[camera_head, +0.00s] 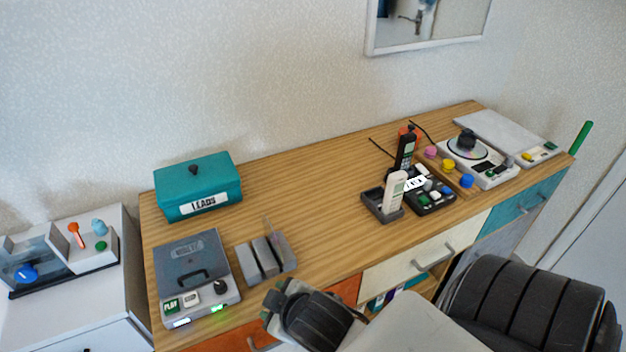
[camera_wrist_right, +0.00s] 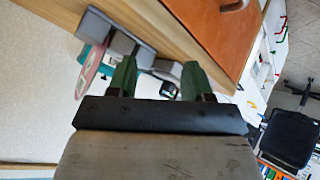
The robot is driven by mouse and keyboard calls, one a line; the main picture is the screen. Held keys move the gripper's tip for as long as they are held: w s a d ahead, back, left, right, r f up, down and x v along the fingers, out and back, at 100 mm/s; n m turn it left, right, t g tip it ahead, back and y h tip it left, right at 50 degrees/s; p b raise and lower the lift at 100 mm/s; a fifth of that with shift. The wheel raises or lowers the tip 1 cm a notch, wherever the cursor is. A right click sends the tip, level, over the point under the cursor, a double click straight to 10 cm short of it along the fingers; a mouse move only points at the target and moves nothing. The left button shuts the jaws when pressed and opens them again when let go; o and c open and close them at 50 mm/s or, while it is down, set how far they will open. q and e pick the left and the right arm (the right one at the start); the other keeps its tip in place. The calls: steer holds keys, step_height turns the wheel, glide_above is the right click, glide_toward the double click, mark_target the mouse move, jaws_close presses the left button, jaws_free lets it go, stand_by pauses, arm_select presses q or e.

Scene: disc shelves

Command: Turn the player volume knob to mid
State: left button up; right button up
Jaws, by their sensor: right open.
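The player is a grey box with a dark lid (camera_head: 190,258) at the left front of the wooden desk in the head view. Its black round volume knob (camera_head: 220,287) sits at the front right of its top. A green PLAY button (camera_head: 171,306) and a white button (camera_head: 191,299) are left of the knob. A green light glows on its front. My right arm's dark wrist (camera_head: 310,318) is right of the player, by the desk's front edge; its fingertips are not clear there. In the right wrist view my right gripper (camera_wrist_right: 152,75) has its green fingers apart, with grey parts beyond them.
A grey slotted rack (camera_head: 266,257) stands just right of the player. A teal LEADS box (camera_head: 198,187) is behind it. Phones, a control panel and a turntable (camera_head: 468,150) are at the desk's right. The middle of the desk is clear.

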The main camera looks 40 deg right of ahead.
steer(key=s+f+m+g, duration=0.3)
steer(key=s+f+g, duration=0.1)
steer(key=s+f, duration=0.2)
step_height(320, 180, down, 19)
steer(key=s+g+p, duration=0.1)
steer(key=s+g, duration=0.1)
steer(key=shift+s+d+y+p, duration=0.25)
steer(key=shift+d+y+p, duration=0.05)
steer(key=shift+d, duration=0.1)
